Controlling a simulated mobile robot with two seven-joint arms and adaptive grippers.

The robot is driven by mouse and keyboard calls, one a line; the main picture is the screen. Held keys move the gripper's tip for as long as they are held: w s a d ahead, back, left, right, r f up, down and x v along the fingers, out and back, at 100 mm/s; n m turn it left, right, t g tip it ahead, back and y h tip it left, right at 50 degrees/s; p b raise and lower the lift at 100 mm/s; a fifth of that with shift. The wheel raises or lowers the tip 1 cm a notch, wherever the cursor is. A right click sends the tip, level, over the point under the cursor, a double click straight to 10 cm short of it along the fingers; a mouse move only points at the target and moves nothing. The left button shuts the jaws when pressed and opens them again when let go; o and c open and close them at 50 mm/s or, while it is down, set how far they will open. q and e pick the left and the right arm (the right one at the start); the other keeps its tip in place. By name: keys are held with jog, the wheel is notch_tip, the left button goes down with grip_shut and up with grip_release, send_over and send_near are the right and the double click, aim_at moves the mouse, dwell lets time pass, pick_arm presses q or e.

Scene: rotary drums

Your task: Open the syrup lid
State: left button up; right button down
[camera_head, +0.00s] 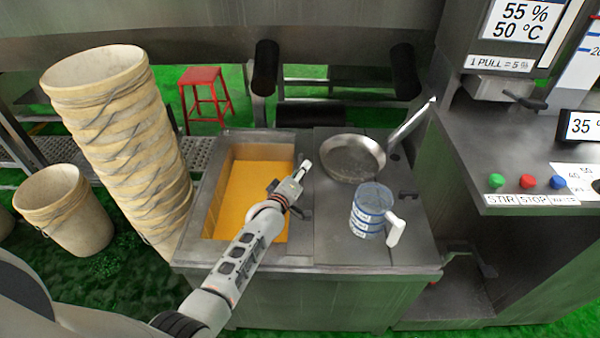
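A metal tank stands in the middle with an open left compartment holding orange-yellow syrup (245,195). A flat grey metal panel (338,235), which looks like a lid, covers the right side. A small dark handle (408,194) shows at its right. My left gripper (301,169) reaches in from the lower left, over the right edge of the open compartment. Small dark parts beside its wrist may be gripper parts or a lid handle; I cannot tell. Whether its fingers are open, or touch anything, is unclear. My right gripper is not in view.
A pan (353,157) and a blue-striped measuring jug (368,210) with a white handle stand on the tank's right side. Stacked buckets (125,140) and a single bucket (65,210) are left. A control counter (490,150) with buttons is right. A red stool (205,95) stands behind.

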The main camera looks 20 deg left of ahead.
pick_arm(q)
jog(key=shift+s, duration=0.1)
jog(key=v, duration=1.2)
dwell(0.5)
